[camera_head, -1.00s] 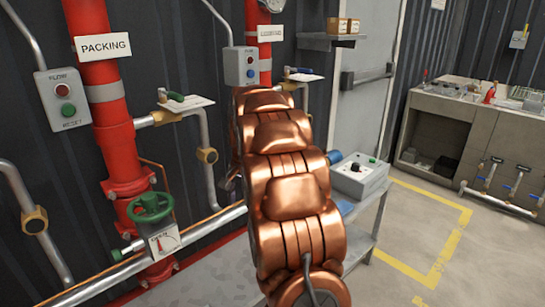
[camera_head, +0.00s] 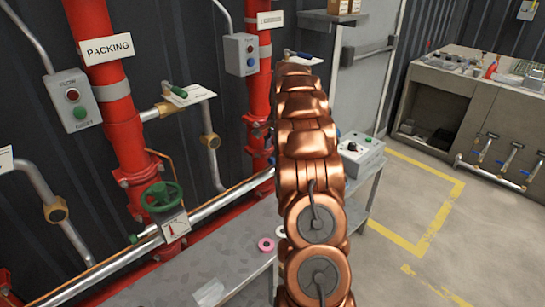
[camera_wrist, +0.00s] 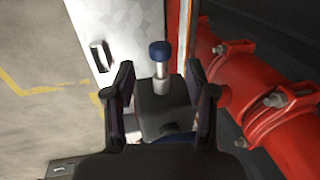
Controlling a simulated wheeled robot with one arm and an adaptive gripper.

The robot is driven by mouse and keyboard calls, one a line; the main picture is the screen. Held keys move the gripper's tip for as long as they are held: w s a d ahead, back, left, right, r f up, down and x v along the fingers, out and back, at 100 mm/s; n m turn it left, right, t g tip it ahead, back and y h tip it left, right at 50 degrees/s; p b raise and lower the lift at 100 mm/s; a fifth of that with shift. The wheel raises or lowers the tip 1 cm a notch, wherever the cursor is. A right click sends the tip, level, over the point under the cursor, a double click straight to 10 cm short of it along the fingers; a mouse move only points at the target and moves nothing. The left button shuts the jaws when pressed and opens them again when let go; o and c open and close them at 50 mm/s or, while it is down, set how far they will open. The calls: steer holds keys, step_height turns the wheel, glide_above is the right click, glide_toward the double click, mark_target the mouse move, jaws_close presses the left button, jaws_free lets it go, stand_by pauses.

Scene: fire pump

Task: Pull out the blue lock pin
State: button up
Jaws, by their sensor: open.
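The blue lock pin (camera_wrist: 159,51) shows in the wrist view as a blue cap on a pale metal shaft. Its shaft rises from a dark block (camera_wrist: 164,108), whose lower part is partly hidden by my gripper. My gripper (camera_wrist: 160,78) is open, with one dark finger on each side of the block and pin. The blue cap lies just beyond the fingertips in the picture, and no finger visibly touches it. In the head view my copper arm covers this spot, and I cannot make out the pin there.
Red flanged pipe (camera_wrist: 285,115) runs close on the right in the wrist view. In the head view, a grey control box (camera_head: 362,152) stands right of my arm, and a green handwheel (camera_head: 161,197) sits at left. Open floor lies at right.

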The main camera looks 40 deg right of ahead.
mark_target(272, 158)
steer(key=f, duration=0.2)
steer(key=w+f+p, duration=0.1)
steer(key=f, duration=0.1)
steer(key=shift+f, duration=0.4)
steer(key=shift+c, duration=0.5)
jaws_close()
